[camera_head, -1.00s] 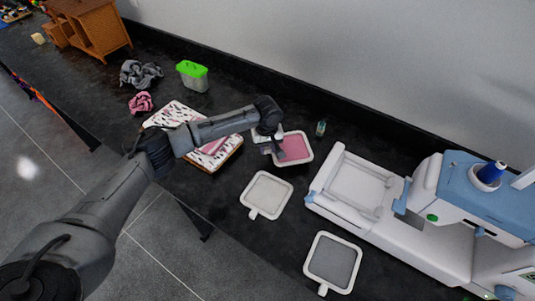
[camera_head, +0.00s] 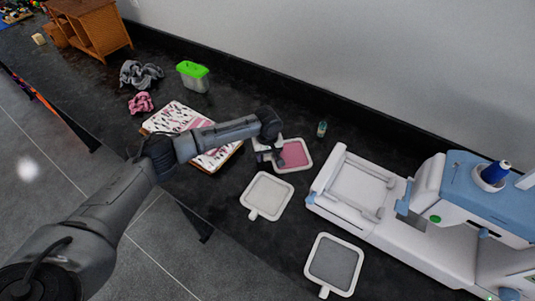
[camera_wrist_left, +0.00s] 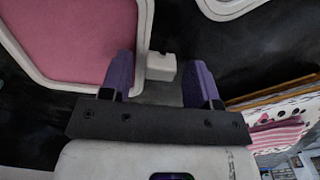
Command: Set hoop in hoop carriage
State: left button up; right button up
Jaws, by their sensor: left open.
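A pink hoop (camera_head: 296,154) with a white frame lies on the dark bench, left of the embroidery machine. It fills the upper left of the left wrist view (camera_wrist_left: 70,38). My left gripper (camera_head: 271,155) is at the hoop's left side. In the left wrist view its purple fingers are open, and the hoop's small white tab (camera_wrist_left: 161,66) shows between them, with space on the right. The hoop carriage (camera_head: 355,188) is the white frame on the machine's left part, with no hoop in it. My right gripper is not in view.
A beige hoop (camera_head: 268,194) and a grey hoop (camera_head: 333,263) lie nearer the bench's front edge. A small bottle (camera_head: 321,129) stands behind the pink hoop. Patterned fabric (camera_head: 178,116) lies under my arm. A green-lidded container (camera_head: 194,78) and crumpled cloths (camera_head: 140,75) are farther left.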

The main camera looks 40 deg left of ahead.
pick_arm(q)
jog(key=shift+r, duration=0.1)
notch_tip(320, 180, up, 11)
jog(key=p, duration=0.3)
jog(key=shift+f, duration=0.2)
jog(key=shift+o, duration=0.4)
jog(key=shift+r, duration=0.8)
